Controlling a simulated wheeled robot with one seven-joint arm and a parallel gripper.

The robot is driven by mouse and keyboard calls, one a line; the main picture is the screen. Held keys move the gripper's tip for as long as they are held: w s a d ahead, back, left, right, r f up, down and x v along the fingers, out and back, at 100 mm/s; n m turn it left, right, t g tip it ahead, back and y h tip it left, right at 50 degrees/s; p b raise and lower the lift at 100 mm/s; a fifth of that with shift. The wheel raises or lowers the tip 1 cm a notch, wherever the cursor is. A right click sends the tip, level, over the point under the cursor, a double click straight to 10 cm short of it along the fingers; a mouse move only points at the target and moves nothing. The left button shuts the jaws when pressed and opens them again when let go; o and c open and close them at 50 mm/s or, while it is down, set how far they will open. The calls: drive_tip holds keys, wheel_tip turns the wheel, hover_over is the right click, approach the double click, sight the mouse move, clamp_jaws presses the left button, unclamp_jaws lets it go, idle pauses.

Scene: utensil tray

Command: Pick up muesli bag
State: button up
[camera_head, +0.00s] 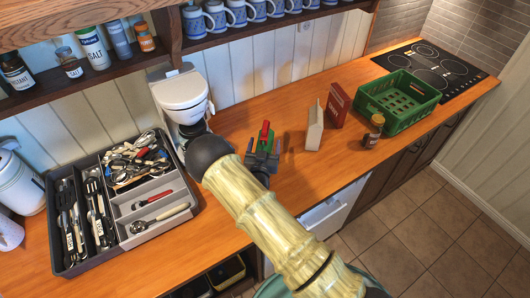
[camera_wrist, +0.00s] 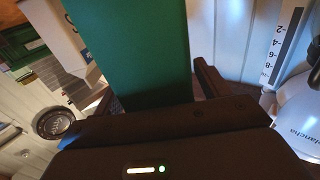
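A green, upright pack (camera_wrist: 125,50), which I take to be the muesli bag, fills the middle of the wrist view; no label on it is readable. In the head view a small green and red piece (camera_head: 265,131) shows at my gripper (camera_head: 263,147), above the wooden counter. The wrist view shows the pack between my gripper's dark fingers (camera_wrist: 155,98), with the right finger close beside its right edge. I cannot tell whether the fingers press on the pack.
A white box (camera_head: 314,127) and a red box (camera_head: 338,104) stand to the right, with a brown jar (camera_head: 373,132) and a green crate (camera_head: 428,112) beyond. A white coffee machine (camera_head: 180,92) stands close behind my arm. The grey utensil tray (camera_head: 107,262) is at left.

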sight(264, 129)
drive_tip(key=shift+r, duration=0.1)
clamp_jaws()
drive_tip(key=shift+r+b, duration=1.75)
drive_tip(key=shift+r, duration=3.25)
